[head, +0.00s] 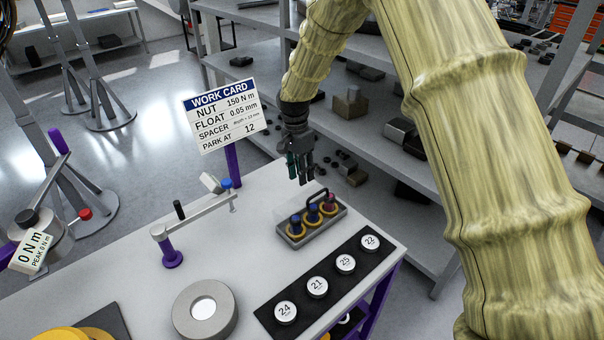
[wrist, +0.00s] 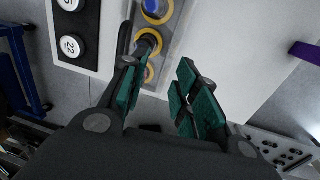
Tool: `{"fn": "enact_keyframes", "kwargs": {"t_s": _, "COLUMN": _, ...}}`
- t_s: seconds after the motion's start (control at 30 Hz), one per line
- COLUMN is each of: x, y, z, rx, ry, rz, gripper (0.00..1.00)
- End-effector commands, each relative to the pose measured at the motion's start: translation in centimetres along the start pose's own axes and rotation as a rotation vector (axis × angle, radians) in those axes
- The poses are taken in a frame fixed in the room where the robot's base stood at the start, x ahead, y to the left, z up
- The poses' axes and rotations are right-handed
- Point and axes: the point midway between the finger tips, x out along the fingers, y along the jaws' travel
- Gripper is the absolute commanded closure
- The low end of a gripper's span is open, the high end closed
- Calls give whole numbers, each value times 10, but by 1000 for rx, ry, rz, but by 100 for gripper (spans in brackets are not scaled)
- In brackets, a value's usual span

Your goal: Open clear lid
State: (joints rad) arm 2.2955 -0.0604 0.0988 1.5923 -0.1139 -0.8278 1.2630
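A small grey tray (head: 325,233) near the back right corner of the bench holds several yellow rings with blue or red tops. A dark bar handle (head: 318,196) arches over its far right end. A clear lid over the tray is hard to make out; in the wrist view a faint see-through edge (wrist: 183,32) runs beside the rings. My gripper (head: 300,172) hangs above and behind the tray, apart from it. In the wrist view my gripper (wrist: 160,92) has its green-padded fingers spread with nothing between them. The dark handle (wrist: 125,40) shows beyond the left finger.
A black strip (head: 328,280) with several numbered white discs lies in front of the tray. A work card (head: 225,115) stands on a purple post at the back edge. A grey crank arm (head: 195,215) and a round grey block (head: 205,310) stand left. Shelves (head: 400,150) with parts rise behind.

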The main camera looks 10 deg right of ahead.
Motion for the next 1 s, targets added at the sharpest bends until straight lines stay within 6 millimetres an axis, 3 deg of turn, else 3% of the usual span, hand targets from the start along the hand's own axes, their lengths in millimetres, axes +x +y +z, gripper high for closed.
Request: {"fn": "enact_keyframes", "kwargs": {"t_s": 1.0, "x": -57, "y": -7, "z": -1, "rx": 0, "ry": 2, "rz": -1, "gripper": 70}}
